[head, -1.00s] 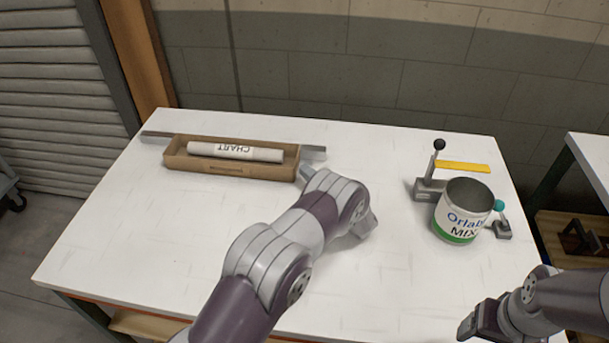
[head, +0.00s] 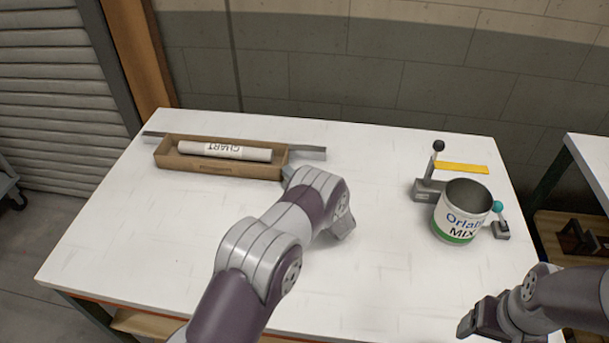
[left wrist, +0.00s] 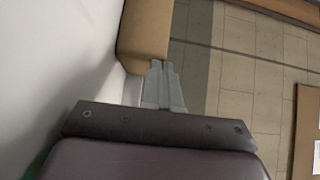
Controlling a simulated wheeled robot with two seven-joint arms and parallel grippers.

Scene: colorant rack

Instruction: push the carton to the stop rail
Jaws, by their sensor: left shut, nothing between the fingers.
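The carton (head: 225,169) is a low, open brown box holding a rolled white chart (head: 224,150). It lies along the front of the grey stop rail (head: 308,153), whose ends show past it on both sides. I cannot tell whether carton and rail touch. My left gripper (head: 287,173) is at the carton's right end, mostly hidden behind my arm. In the left wrist view its fingers (left wrist: 162,83) are shut and empty, with their tips at the carton's end (left wrist: 147,38). My right gripper (head: 470,325) is at the lower right, away from the carton; its jaws do not show clearly.
A paint can (head: 461,213) stands on the right of the white table (head: 385,255), by a grey clamp (head: 428,190) with a black knob and a yellow bar (head: 462,168). The middle of the table is clear apart from my left arm.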

